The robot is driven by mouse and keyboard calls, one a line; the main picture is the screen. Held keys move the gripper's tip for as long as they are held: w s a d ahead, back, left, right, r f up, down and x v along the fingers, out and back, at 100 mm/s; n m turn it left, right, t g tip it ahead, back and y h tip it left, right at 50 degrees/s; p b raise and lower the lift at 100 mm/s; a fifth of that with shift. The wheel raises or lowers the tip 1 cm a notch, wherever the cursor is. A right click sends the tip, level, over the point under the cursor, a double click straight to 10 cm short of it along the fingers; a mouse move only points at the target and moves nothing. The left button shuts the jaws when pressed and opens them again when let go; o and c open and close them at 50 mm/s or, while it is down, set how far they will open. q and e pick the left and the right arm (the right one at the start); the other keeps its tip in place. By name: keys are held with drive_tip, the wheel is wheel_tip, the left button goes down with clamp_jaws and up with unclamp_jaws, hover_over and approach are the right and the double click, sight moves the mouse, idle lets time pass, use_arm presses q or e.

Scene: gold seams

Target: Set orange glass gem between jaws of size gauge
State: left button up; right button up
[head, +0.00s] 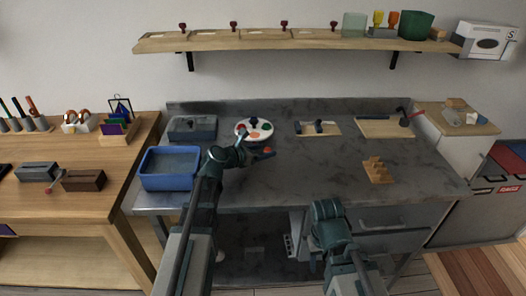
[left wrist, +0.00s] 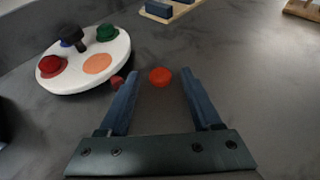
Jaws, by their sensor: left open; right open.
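The orange glass gem (left wrist: 160,76) lies on the grey worktop, between and just past the tips of my open left gripper (left wrist: 159,84). It looks untouched by either finger. In the head view the left gripper (head: 262,154) is low over the worktop, in front of a round white dish (head: 242,137). The size gauge looks to be the pale board with two dark blue jaw blocks (head: 318,128), further back and right; part of it shows at the top of the left wrist view (left wrist: 172,12). My right arm is at the front edge; its gripper cannot be made out.
The white dish holds red, blue and green pieces and has an orange spot. A small dark red piece (left wrist: 117,82) is beside the left finger. A blue bin (head: 169,168) stands left, a stepped wooden block (head: 377,170) right. The middle of the worktop is clear.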

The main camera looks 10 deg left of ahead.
use_arm(q)
drive_tip(key=shift+r, duration=0.25)
drive_tip(key=p+v, duration=0.4)
drive_tip(key=v, duration=0.7)
drive_tip(key=shift+s+a+p, duration=0.1)
drive_tip(key=shift+p, duration=0.2)
drive_tip(key=shift+s+a+r, duration=0.1)
drive_tip(key=shift+s+a, duration=0.05)
drive_tip(key=shift+s, duration=0.15)
drive_tip(key=shift+o, duration=0.3)
drive_tip(key=shift+o, duration=0.2)
